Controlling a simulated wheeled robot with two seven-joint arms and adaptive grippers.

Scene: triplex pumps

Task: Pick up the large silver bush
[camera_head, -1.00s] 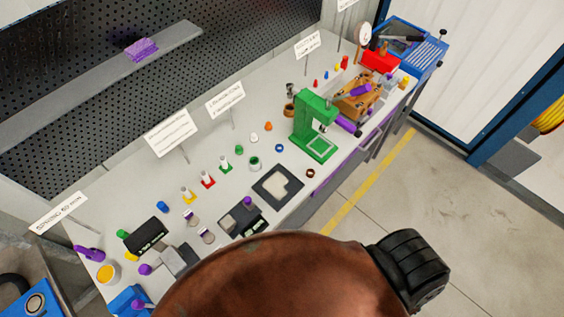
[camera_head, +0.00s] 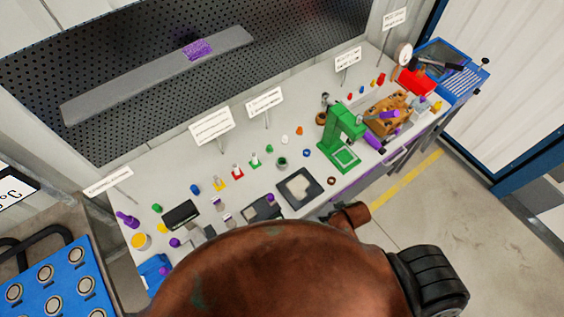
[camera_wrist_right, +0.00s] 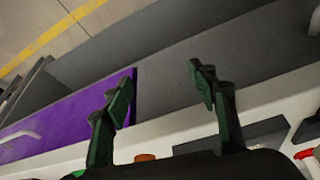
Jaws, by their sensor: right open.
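I cannot single out the large silver bush with certainty. Small silvery pieces (camera_head: 216,204) lie on the bench (camera_head: 150,182) in front of the coloured stands in the head view. My right gripper (camera_wrist_right: 160,80) shows in the right wrist view, with its two dark green fingers spread apart and nothing between them. It is over the bench's front edge, above a purple drawer front (camera_wrist_right: 75,118). A small brown ring (camera_wrist_right: 145,157) is beyond the fingers at the bottom of that view. My left gripper is not in view.
A green press (camera_head: 346,132) stands on the right half of the bench. A blue tray with round parts (camera_head: 50,278) is at lower left. Sign posts line the back. Open floor (camera_head: 425,205) lies to the right.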

